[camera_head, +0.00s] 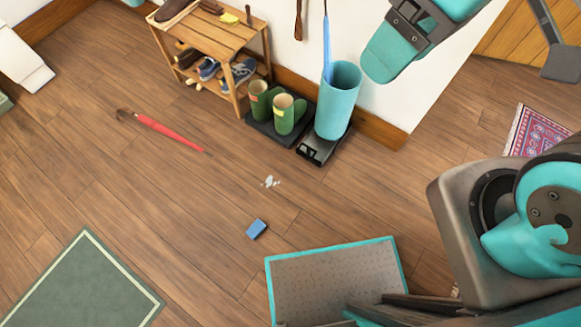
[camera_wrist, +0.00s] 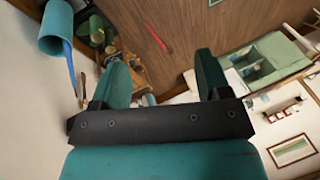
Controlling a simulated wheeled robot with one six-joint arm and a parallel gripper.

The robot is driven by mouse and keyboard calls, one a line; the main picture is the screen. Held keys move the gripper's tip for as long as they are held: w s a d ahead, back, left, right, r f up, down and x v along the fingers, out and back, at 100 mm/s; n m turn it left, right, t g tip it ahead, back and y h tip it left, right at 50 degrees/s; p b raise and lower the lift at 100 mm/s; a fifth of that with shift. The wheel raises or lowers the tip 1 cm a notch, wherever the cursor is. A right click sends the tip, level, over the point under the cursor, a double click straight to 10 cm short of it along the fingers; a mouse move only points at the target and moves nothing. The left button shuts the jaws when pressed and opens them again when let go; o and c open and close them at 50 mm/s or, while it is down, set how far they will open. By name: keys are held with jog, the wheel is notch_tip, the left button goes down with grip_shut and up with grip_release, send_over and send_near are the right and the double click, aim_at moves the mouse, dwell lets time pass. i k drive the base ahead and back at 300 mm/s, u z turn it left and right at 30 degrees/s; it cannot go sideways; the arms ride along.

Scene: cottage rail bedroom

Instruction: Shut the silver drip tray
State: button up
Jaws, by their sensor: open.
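A dark tray with a silvery edge (camera_head: 318,147) juts out toward the room from under the tall teal umbrella stand (camera_head: 338,102). It looks like the drip tray, standing out from the stand's foot. My gripper (camera_head: 384,62) is raised in front of the white wall, right of and above the stand in the head view. In the wrist view my gripper (camera_wrist: 161,68) is open, with nothing between its two teal fingers. The stand (camera_wrist: 62,28) shows at the upper left there. I cannot make out the tray in the wrist view.
Green boots (camera_head: 282,112) stand on a dark mat left of the tray. A wooden shoe rack (camera_head: 215,45) is further left. A red umbrella (camera_head: 165,131), a blue block (camera_head: 257,229) and white bits (camera_head: 270,181) lie on the floor. Bare floor lies before the tray.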

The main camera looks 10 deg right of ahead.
aim_at(315, 145)
jog(key=z, duration=0.4)
jog(key=k, duration=1.1)
jog(key=z, duration=0.7)
jog(key=i, duration=0.85)
jog(key=u, duration=1.2)
jog(key=i, duration=0.7)
jog(key=u, duration=0.8)
